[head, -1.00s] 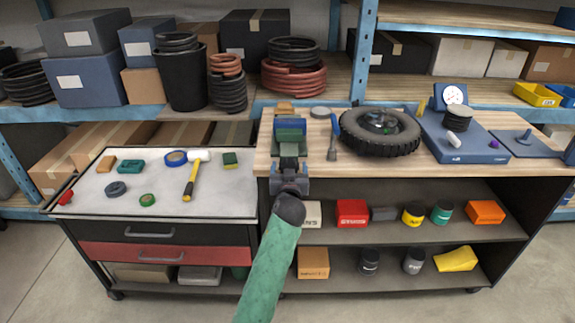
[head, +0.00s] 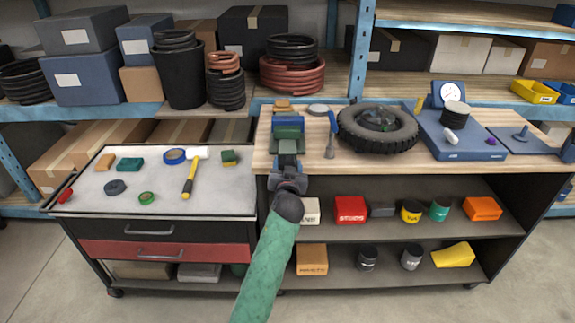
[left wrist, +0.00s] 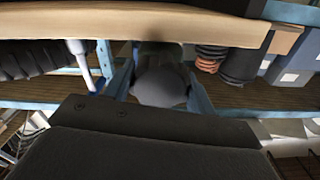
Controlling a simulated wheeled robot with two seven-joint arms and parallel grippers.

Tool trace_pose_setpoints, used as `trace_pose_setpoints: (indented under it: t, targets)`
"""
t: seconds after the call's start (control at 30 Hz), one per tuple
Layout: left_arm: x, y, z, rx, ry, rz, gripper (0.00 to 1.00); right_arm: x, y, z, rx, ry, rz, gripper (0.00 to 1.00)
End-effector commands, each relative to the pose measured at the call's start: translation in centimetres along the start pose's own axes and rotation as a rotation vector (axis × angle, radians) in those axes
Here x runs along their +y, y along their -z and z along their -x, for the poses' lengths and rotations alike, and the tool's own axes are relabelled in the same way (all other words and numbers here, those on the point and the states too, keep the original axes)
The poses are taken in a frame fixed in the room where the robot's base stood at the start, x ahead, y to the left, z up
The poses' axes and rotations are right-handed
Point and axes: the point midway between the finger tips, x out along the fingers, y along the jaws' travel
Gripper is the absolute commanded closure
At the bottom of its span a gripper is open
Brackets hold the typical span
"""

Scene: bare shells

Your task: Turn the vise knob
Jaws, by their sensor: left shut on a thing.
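The blue-green vise (head: 288,129) stands at the front left edge of the wooden bench top. My left gripper (head: 287,163) is at the vise's front, with the green-sleeved arm reaching up from below. In the left wrist view, a rounded grey knob (left wrist: 161,86) sits between the two blue fingers of the left gripper (left wrist: 160,92), which is shut on it. In the head view the gripper hides the knob. My right gripper is not in view.
To the left, a tool cart (head: 105,193) carries a yellow-handled hammer (head: 190,180) and small items. Shelves stand behind.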

Motion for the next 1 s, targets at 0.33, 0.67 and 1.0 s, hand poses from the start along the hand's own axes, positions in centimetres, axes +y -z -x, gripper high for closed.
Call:
trace_pose_setpoints:
  t: [0.33,0.67,1.0]
  targets:
    - [-0.1,0.1,0.0,-0.001,0.000,-0.323,0.68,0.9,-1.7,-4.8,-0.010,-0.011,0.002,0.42]
    - [-0.1,0.1,0.0,-0.002,-0.001,-0.636,0.68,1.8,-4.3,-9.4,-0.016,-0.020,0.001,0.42]
    - [-0.1,0.1,0.0,-0.002,-0.002,-0.959,0.68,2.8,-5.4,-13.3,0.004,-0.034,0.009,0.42]
